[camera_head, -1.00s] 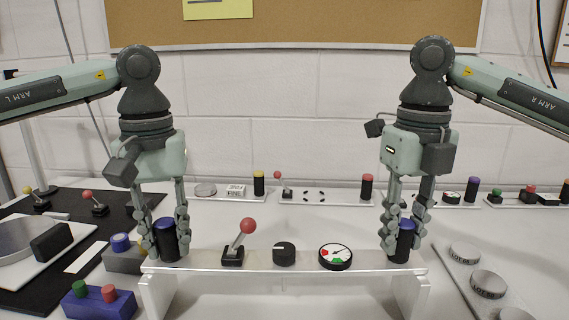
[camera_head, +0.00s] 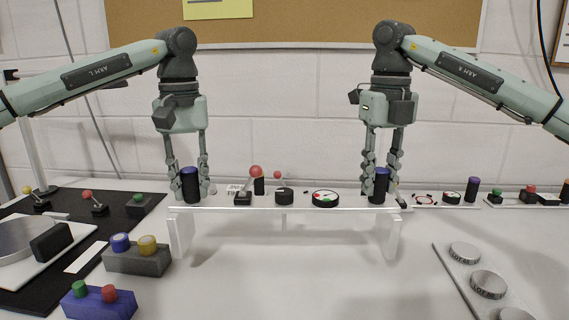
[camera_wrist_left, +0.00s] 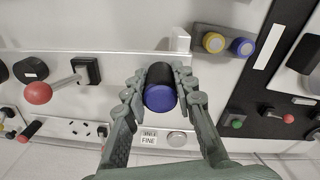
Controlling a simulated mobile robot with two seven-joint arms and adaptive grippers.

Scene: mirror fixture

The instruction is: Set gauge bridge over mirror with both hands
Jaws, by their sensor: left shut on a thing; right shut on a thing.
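The gauge bridge (camera_head: 225,206) is a long pale bar on two white legs, held level in the head view. It carries a red-ball lever (camera_head: 255,172), a black knob (camera_head: 284,196), a dial gauge (camera_head: 325,199) and a blue-topped black post at each end. My left gripper (camera_head: 190,185) is shut on the left post (camera_head: 191,184); the wrist view shows its fingers around the blue cap (camera_wrist_left: 160,98). My right gripper (camera_head: 381,183) is shut on the right post (camera_head: 381,186). I cannot tell whether the legs touch the table. I cannot surely identify the mirror.
Panels with several controls line the wall, partly hidden behind the bridge. A grey block with blue and yellow buttons (camera_head: 137,261) and a purple block (camera_head: 99,303) stand front left, beside a black mat (camera_head: 70,210). A plate with round discs (camera_head: 452,262) lies right. The table front centre is bare.

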